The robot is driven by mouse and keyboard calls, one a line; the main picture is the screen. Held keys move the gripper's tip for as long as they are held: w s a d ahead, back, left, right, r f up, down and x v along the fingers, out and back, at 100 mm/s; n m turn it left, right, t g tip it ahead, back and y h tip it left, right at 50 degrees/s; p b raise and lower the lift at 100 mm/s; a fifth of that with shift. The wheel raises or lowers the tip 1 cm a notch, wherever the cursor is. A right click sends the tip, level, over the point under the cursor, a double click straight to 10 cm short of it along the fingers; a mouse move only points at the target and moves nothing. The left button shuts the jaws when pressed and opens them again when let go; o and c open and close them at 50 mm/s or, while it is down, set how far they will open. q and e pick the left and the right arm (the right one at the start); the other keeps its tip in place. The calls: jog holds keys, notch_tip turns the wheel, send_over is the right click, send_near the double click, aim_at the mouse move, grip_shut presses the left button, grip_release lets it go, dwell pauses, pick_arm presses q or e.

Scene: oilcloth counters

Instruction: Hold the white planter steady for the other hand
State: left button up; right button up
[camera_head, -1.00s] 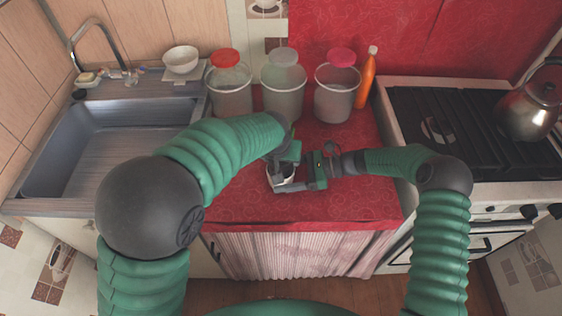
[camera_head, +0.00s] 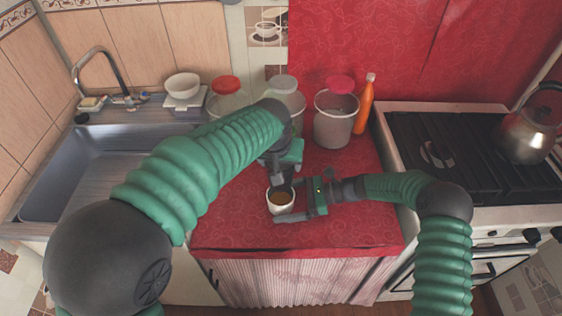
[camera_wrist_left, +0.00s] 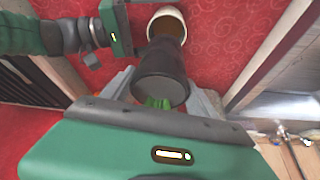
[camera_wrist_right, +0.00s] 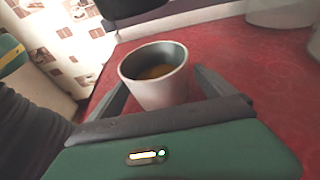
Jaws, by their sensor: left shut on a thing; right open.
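The white planter (camera_head: 281,206) stands upright on the red counter, with brown soil-like filling inside. In the right wrist view the planter (camera_wrist_right: 153,88) sits between the two fingers of my right gripper (camera_head: 286,203), which is open around it. My left gripper (camera_head: 282,170) is shut on a dark cylindrical pot (camera_wrist_left: 160,72) and holds it above the planter's far side. A bit of green (camera_wrist_left: 158,103) shows at that pot's near end. The dark pot also shows at the top of the right wrist view (camera_wrist_right: 130,8).
Several lidded jars stand behind the grippers, among them one with a pink lid (camera_head: 336,120), beside an orange bottle (camera_head: 366,104). The sink (camera_head: 90,165) is to the left, the stove (camera_head: 455,150) with a kettle (camera_head: 530,128) to the right. The counter's front strip is clear.

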jog(key=v, duration=1.2)
